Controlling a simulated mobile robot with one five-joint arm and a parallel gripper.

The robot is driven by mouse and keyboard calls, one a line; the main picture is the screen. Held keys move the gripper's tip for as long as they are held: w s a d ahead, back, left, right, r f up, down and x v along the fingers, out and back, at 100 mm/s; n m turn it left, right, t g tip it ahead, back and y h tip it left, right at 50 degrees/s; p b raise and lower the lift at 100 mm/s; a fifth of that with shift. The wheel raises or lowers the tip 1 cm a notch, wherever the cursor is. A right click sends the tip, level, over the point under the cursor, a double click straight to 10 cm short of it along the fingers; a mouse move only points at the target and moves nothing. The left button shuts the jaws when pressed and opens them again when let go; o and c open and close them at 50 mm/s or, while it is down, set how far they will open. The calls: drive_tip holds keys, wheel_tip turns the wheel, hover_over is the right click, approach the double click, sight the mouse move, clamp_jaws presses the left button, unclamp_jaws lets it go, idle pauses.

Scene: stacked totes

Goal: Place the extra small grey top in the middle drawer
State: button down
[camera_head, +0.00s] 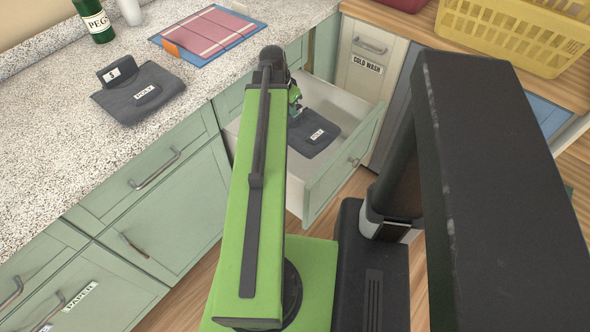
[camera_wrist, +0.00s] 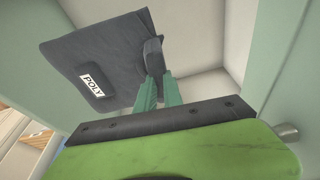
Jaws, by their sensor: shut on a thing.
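A folded dark grey top (camera_head: 314,134) with a POLY label is at the open drawer, against its pale interior. My gripper (camera_head: 295,108) is over the drawer. In the wrist view its green fingers (camera_wrist: 157,88) are shut on the dark tab at the edge of this top (camera_wrist: 80,58). I cannot tell whether the top touches the drawer floor. The open drawer (camera_head: 349,166) has a green front and white walls.
The speckled counter (camera_head: 60,150) also holds a red-and-blue folded cloth (camera_head: 208,35) and a green bottle (camera_head: 93,20). A COLD WASH front (camera_head: 367,64) stands behind the drawer. A yellow basket (camera_head: 515,35) is at the upper right. Closed green drawers run along the left.

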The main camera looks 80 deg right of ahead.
drive_tip(key=n+b, duration=0.1)
drive_tip(key=b, duration=0.5)
hover_over(292, 154)
wheel_tip(292, 154, down, 9)
wheel_tip(292, 154, down, 10)
drive_tip(key=b, duration=1)
drive_tip(key=shift+f+b, duration=0.25)
drive_tip(key=shift+b, duration=0.1)
drive_tip(key=shift+r, duration=0.2)
drive_tip(key=shift+f, duration=0.15)
drive_tip(key=c, duration=1.5)
unclamp_jaws()
drive_tip(key=p+v, duration=1.2)
drive_tip(key=shift+s+a, duration=0.1)
drive_tip(key=shift+s, duration=0.05)
drive_tip(key=shift+r, duration=0.25)
